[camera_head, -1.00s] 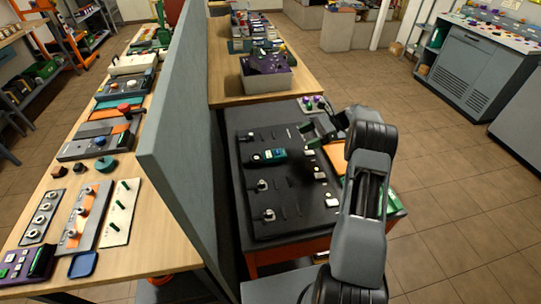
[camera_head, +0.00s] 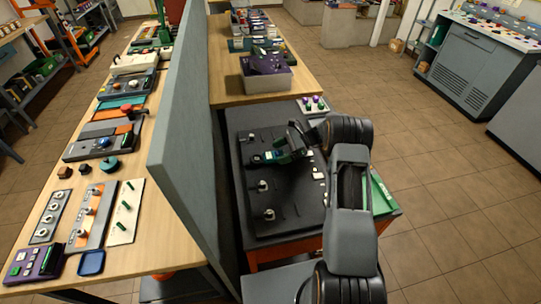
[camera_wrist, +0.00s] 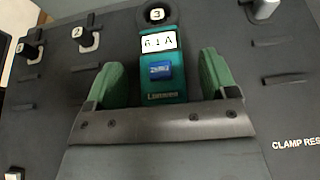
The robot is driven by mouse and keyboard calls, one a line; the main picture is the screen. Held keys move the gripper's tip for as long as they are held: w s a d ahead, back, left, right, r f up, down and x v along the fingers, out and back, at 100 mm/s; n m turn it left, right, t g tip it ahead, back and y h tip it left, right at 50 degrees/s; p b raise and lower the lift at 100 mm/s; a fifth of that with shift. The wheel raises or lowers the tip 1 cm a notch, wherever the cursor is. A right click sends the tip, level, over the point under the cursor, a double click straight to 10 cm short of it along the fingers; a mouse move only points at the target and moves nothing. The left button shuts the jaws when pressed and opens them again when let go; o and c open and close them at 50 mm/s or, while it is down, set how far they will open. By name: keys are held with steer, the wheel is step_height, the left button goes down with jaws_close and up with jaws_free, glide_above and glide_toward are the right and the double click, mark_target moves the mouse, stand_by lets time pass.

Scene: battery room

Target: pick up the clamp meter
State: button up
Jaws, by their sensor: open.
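The clamp meter (camera_wrist: 162,75) is a teal-green tool with a round dark head marked 3, a white display reading about "6.1 A" and a blue button. It lies on a black panel (camera_wrist: 40,120); in the head view it (camera_head: 262,158) shows partly, its right part hidden by my gripper. My gripper (camera_wrist: 160,78) is open, with one green finger on each side of the meter's body in the wrist view. Gaps show between the fingers and the meter. In the head view my gripper (camera_head: 290,150) is over the meter's right end.
Metal hooks numbered 1 (camera_wrist: 28,48) and 2 (camera_wrist: 88,40) stand on the panel left of the meter, another (camera_wrist: 264,10) to the right. A tall grey partition (camera_head: 185,130) stands left of the panel. A grey bin (camera_head: 266,80) stands behind.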

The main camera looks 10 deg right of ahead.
mark_target(268, 158)
steer(key=shift+x, duration=1.2)
steer(key=c, duration=1.2)
steer(key=shift+c, duration=0.2)
steer(key=shift+r, duration=0.1)
